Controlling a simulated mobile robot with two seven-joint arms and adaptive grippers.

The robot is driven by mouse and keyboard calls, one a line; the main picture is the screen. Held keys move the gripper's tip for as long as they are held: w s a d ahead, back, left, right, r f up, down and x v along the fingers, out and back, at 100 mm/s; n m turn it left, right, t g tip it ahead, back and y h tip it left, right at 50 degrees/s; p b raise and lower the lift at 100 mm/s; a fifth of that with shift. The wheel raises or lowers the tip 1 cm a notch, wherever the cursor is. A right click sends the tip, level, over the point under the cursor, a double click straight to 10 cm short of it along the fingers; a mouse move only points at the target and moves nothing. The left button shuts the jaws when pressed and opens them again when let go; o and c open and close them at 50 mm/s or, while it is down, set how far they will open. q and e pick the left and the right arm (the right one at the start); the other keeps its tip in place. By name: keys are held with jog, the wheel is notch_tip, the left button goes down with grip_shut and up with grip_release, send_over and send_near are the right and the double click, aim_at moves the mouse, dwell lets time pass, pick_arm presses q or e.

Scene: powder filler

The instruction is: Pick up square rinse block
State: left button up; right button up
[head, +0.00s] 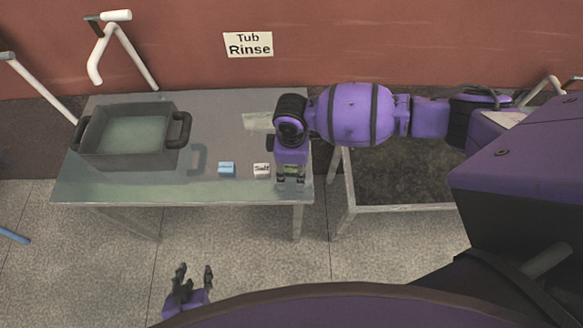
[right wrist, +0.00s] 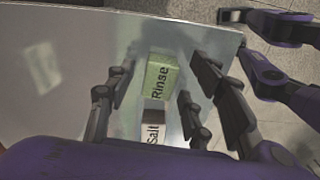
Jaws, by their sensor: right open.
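The square rinse block (right wrist: 158,76) is pale green with "Rinse" on its top. It stands on the metal table near its right end. In the head view the rinse block (head: 291,169) is partly covered by my right gripper (head: 290,180). My right gripper (right wrist: 152,95) is open, pointing down, with its fingers to either side of the rinse block in the right wrist view; contact cannot be told. My left gripper (head: 194,272) is open and empty in front of the table, away from the blocks.
A white salt block (head: 262,171) stands close beside the rinse block, and a blue block (head: 226,168) stands further left. A grey tub (head: 135,158) with handles holds liquid at the table's left. A "Tub Rinse" sign (head: 248,44) is on the red wall.

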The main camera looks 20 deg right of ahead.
jog(key=shift+c, duration=0.5)
grip_shut()
jog(key=shift+r, duration=0.1)
